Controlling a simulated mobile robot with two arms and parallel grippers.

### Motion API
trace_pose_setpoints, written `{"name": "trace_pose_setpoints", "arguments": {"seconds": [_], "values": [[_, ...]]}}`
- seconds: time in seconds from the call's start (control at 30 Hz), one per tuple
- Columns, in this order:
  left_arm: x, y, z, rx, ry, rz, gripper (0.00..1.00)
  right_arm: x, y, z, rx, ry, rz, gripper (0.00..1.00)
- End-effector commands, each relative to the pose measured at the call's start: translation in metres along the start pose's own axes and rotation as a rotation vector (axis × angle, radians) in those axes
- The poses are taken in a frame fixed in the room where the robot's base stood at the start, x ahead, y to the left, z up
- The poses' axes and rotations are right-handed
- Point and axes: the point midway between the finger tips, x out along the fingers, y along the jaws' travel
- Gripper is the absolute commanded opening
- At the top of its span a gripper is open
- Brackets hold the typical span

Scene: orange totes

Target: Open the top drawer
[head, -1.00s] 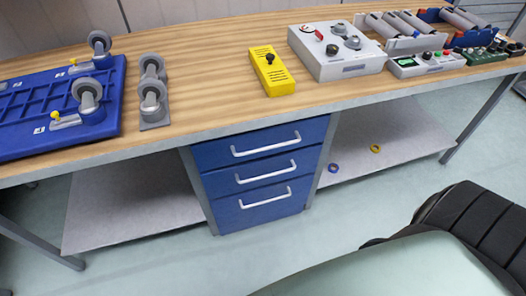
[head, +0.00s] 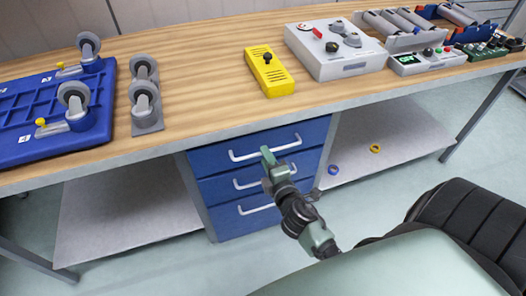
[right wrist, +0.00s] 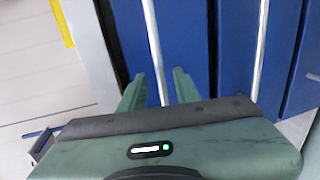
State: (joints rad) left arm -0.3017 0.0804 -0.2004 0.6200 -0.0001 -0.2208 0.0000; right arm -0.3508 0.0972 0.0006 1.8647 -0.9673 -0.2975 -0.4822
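The blue drawer unit hangs under the workbench, with three stacked drawers and white bar handles. The top drawer (head: 222,157) is shut, and its handle (head: 244,157) is partly covered by my right gripper (head: 268,156). In the right wrist view my right gripper (right wrist: 157,92) is open, its two green fingers apart. A white handle bar (right wrist: 151,35) runs between the fingers in that view; I cannot tell whether they touch it. A second handle (right wrist: 260,45) shows farther right, on the neighbouring drawer. My left gripper is not in view.
The wooden benchtop (head: 200,85) holds a blue tray with casters (head: 45,115), a yellow control box (head: 268,72) and a grey box (head: 335,50). A black chair (head: 465,225) stands at the right. The lower shelf (head: 395,135) carries two small rings.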

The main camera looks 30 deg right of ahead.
Motion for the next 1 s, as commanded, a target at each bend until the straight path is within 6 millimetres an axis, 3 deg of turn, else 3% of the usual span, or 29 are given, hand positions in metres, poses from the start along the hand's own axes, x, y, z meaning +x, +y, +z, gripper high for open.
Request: {"name": "trace_pose_setpoints", "arguments": {"seconds": [0.2, 0.57, 0.67, 0.7, 1.0], "values": [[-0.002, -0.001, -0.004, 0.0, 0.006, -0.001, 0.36, 0.028, 0.0, 0.0, 0.003, 0.0, 0.0, 0.32], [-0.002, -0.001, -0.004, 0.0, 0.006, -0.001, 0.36, 0.034, -0.001, 0.0, 0.003, 0.0, -0.002, 0.32], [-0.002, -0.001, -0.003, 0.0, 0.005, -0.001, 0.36, 0.033, -0.001, 0.0, 0.003, 0.0, -0.002, 0.04], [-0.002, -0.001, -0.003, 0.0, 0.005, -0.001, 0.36, 0.033, -0.001, 0.0, 0.003, 0.0, -0.002, 0.0], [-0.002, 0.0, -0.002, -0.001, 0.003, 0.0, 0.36, 0.033, -0.001, 0.0, 0.004, 0.0, -0.002, 0.0]]}}
